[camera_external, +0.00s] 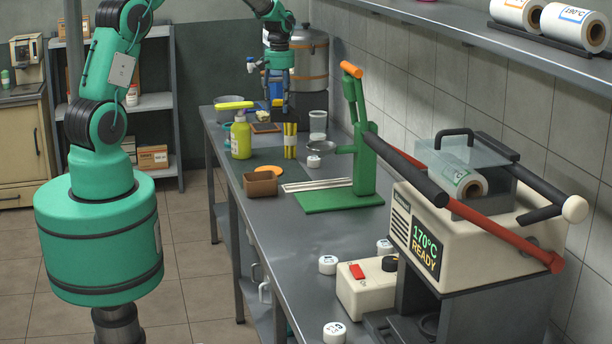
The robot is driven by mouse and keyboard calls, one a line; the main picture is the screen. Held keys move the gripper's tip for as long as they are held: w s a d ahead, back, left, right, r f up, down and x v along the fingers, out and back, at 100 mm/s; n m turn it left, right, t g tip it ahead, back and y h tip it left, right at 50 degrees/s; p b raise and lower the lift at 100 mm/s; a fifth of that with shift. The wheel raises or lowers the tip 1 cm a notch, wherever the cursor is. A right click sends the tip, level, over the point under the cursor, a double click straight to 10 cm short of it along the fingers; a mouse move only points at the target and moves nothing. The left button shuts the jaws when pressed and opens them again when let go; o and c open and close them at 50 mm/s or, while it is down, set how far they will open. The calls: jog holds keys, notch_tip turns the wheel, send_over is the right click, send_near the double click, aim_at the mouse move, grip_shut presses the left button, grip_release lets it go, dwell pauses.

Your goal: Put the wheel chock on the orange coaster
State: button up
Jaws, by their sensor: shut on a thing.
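The orange coaster (268,170) lies flat on the counter, left of centre, just behind a brown open box. Its top looks bare. My gripper (286,112) points down over the far part of the counter, beyond the coaster and slightly right of it in the picture. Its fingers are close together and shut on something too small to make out. I cannot pick out the wheel chock with certainty.
The brown box (260,184) stands close in front of the coaster. A yellow-green bottle (241,138) stands behind it to the left. The green press (364,160) with its upright lever stands to the right. A small white pot (314,162) is between.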

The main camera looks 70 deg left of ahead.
jog(key=s+a+n+p, duration=0.1)
jog(key=s+a+n, duration=0.25)
jog(key=a, duration=0.65)
notch_tip(320, 180, down, 12)
jog(key=shift+s+d+r, duration=0.2)
jog(key=shift+s+r, duration=0.05)
jog(key=shift+s, duration=0.1)
jog(key=shift+f, duration=0.15)
jog(key=shift+f, duration=3)
jog(key=shift+f, duration=1.85)
jog(key=shift+f, duration=0.15)
